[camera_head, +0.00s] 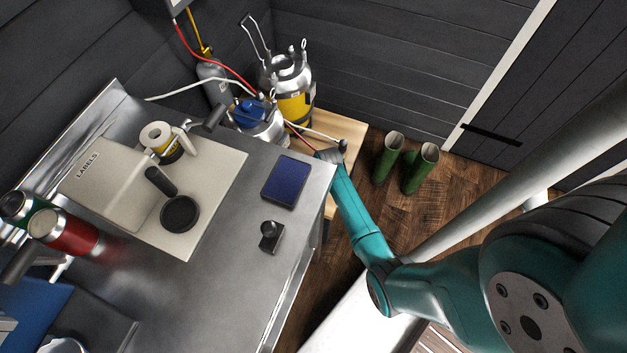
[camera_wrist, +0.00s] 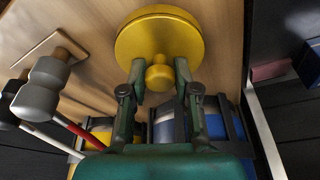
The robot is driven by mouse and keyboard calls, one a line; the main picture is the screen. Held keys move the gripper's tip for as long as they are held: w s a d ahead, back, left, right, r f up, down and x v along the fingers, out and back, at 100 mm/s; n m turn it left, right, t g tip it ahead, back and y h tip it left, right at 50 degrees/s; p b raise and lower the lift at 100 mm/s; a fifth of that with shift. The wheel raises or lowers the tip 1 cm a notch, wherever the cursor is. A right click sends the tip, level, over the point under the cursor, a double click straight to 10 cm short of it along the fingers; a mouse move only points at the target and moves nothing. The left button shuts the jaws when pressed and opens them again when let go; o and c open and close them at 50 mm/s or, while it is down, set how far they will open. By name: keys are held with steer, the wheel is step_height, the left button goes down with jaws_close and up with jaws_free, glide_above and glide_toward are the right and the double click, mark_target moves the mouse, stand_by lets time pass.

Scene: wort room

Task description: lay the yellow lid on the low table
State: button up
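The yellow lid (camera_wrist: 178,38) is a round disc with a knob (camera_wrist: 159,77), seen in the wrist view against the pale wooden top of the low table (camera_wrist: 85,22). In the head view my gripper (camera_head: 330,152) is over the low table (camera_head: 345,128), beside the steel counter's corner. The lid is hidden there.
The steel counter (camera_head: 225,275) is close on the left. Green boots (camera_head: 388,158) stand on the floor to the right.

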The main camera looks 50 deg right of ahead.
steer(key=o, duration=0.3)
steer(key=v, duration=1.2)
steer(key=shift+r, duration=0.2)
stand_by(0.3)
